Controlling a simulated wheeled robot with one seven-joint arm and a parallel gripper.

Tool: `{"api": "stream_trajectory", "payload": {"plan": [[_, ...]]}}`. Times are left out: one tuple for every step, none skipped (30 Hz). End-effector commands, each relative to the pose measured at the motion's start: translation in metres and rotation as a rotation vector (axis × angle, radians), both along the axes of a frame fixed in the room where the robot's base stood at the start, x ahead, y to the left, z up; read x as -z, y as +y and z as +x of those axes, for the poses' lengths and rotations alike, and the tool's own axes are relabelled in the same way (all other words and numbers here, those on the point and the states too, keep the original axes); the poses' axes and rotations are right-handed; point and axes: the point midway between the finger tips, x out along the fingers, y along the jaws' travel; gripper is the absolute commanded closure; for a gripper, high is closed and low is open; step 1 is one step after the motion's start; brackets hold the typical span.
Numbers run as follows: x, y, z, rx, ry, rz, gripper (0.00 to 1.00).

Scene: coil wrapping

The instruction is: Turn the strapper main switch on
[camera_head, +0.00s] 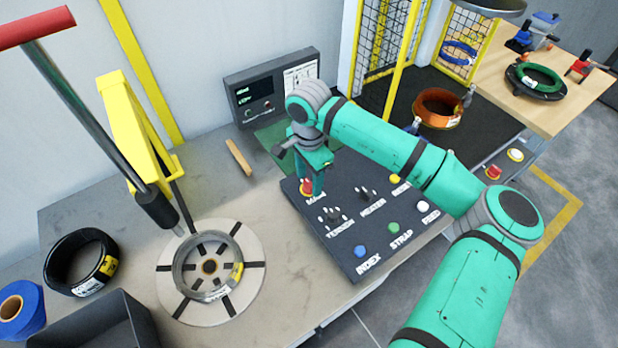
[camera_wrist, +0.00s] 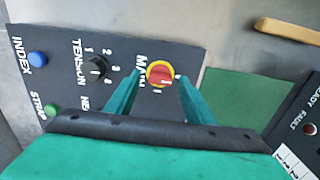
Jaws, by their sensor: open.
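The main switch is a red rotary knob on a yellow ring, on the dark strapper control panel (camera_head: 345,240). In the head view the red knob (camera_head: 306,186) shows at the panel's upper left, partly behind my gripper (camera_head: 318,180). In the wrist view the main switch (camera_wrist: 160,73) lies between the two green fingers of my gripper (camera_wrist: 158,85), with visible gaps on both sides. My gripper is open, pointing down at the switch. Whether the fingers reach down to knob height is hard to tell. The knob's handle looks roughly in line with a "1" mark at its right.
Beside the switch are the tension knob (camera_wrist: 97,68), heater knob (camera_head: 366,194), blue index button (camera_wrist: 38,59) and green strap button (camera_head: 394,228). A display box (camera_head: 272,90) stands behind. A wooden stick (camera_head: 239,157) and a round turntable with a coil (camera_head: 190,305) lie left.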

Motion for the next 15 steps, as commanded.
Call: {"api": "stream_trajectory", "payload": {"plan": [[0.0022,-0.0001,0.0001,0.001,0.0,0.0,0.52],[0.0028,-0.0002,0.0002,0.001,0.0,0.0,0.52],[0.0034,-0.0002,0.0002,0.001,-0.001,-0.001,0.52],[0.0037,-0.0004,0.0001,0.001,-0.001,-0.001,0.52],[0.0037,-0.0004,0.0001,0.001,-0.001,-0.001,0.52],[0.0038,-0.0004,0.0001,0.001,-0.001,-0.001,0.52],[0.0037,-0.0003,0.0002,0.001,-0.001,-0.001,0.52],[0.0037,-0.0001,0.0002,0.0,-0.001,-0.001,0.52],[0.0036,0.0001,0.0002,0.0,-0.001,-0.001,0.52],[0.0036,0.0003,0.0001,-0.001,-0.001,-0.001,0.52],[0.0036,0.0005,0.0002,-0.001,-0.001,-0.001,0.59],[0.0036,0.0003,0.0001,-0.001,-0.001,-0.001,0.68],[0.0036,0.0001,0.0001,0.0,-0.001,-0.001,0.75],[0.0035,-0.0005,0.0001,0.001,-0.001,-0.001,0.83],[0.0035,-0.0012,0.0002,0.002,-0.001,0.001,0.92]]}}
